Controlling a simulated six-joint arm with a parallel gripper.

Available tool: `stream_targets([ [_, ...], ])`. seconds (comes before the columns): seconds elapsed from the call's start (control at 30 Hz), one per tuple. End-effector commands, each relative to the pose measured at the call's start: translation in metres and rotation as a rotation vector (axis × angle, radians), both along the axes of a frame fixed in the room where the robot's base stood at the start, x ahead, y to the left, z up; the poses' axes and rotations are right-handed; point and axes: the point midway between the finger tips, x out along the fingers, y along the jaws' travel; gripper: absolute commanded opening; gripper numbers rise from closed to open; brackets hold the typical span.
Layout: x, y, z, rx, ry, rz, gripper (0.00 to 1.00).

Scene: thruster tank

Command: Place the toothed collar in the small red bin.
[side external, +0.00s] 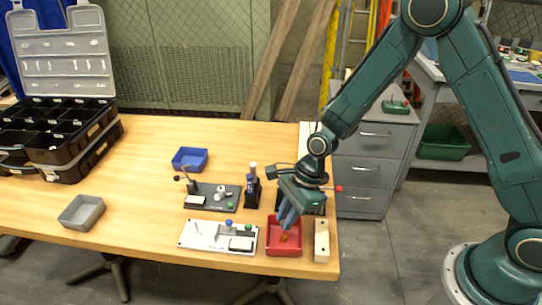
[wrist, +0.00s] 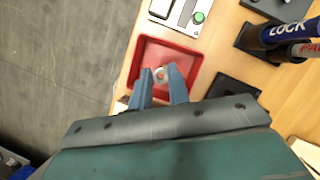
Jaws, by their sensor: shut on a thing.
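The small red bin (side external: 284,252) stands near the front right of the wooden table. It also shows in the wrist view (wrist: 165,50). My gripper (side external: 286,222) points down over this bin, with its blue fingers (wrist: 163,88) inside the bin's outline. The fingers are shut on the small toothed collar (wrist: 161,75), which shows pale and orange-brown between the tips. In the side view an orange-brown bit (side external: 284,237) shows just below the fingertips against the bin. The collar's teeth are too small to make out, and I cannot tell whether it touches the bin floor.
A pale plate with a green button (side external: 218,236) lies left of the bin. A wooden block with holes (side external: 321,241) stands close on its right. Behind are a dark fixture plate (side external: 212,197) and upright lock tools (side external: 253,187). Blue (side external: 190,159) and grey (side external: 82,212) bins stand farther left.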

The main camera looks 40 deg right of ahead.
Motion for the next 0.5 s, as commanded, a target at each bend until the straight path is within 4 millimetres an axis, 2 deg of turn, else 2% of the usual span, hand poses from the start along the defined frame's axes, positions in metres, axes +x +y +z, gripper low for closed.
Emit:
stream_targets([
  [0.2,0.000,0.000,-0.018,0.000,0.000,0.001,0.00],
  [0.5,0.000,0.000,-0.023,0.000,0.000,0.001,0.00],
])
